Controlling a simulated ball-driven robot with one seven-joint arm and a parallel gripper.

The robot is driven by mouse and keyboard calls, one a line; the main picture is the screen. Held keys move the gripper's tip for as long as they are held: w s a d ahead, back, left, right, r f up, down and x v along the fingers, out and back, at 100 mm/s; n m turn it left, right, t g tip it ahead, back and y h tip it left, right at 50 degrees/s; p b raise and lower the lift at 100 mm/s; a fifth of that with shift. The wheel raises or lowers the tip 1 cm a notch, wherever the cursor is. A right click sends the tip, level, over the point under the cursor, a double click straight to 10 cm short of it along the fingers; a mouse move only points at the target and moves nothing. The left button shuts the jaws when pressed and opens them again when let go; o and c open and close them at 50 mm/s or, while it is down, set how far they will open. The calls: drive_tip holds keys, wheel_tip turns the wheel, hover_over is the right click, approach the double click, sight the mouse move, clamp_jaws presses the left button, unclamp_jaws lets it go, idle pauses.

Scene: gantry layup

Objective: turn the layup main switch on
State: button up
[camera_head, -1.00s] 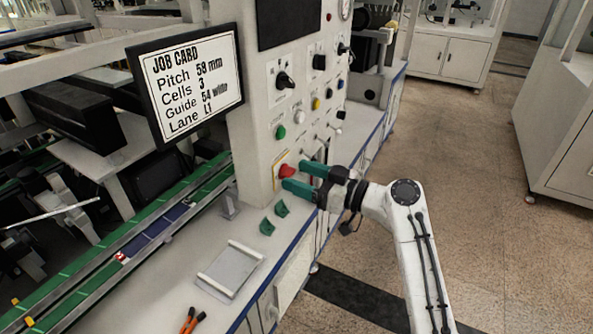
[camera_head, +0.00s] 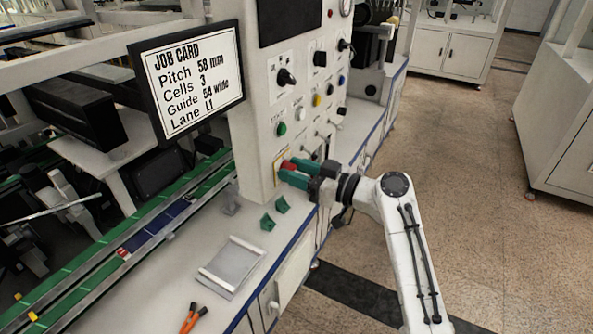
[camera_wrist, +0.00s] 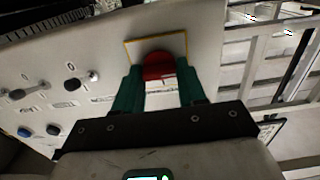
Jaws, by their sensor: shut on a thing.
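The red main switch knob (camera_head: 287,165) sits low on the upright control panel, on a yellow-edged plate. In the wrist view the knob (camera_wrist: 164,68) stands between the two green fingers of my gripper (camera_wrist: 158,85). My gripper (camera_head: 291,171) is at the panel, with its fingers on either side of the red knob and shut on it. The fingers hide most of the knob in the head view. The plate (camera_wrist: 155,45) shows behind the knob in the wrist view; its markings cannot be read.
The control panel (camera_head: 258,160) carries other knobs, toggles and buttons, including a green button (camera_head: 281,129) above my gripper. A job card screen (camera_head: 190,80) juts out at the left.

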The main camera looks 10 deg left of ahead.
drive_tip(key=shift+c, duration=0.8)
drive_tip(key=shift+m, duration=0.3)
drive_tip(key=m+b, duration=0.1)
drive_tip(key=m, duration=0.7)
drive_tip(key=shift+w, duration=0.1)
drive_tip(key=m+p, duration=0.2)
drive_tip(key=m, duration=0.3)
drive_tip(key=shift+d+f+m+p, duration=0.1)
drive_tip(key=shift+m+p, duration=0.8)
drive_tip(key=shift+m, duration=1.2)
drive_tip(key=shift+w, duration=0.1)
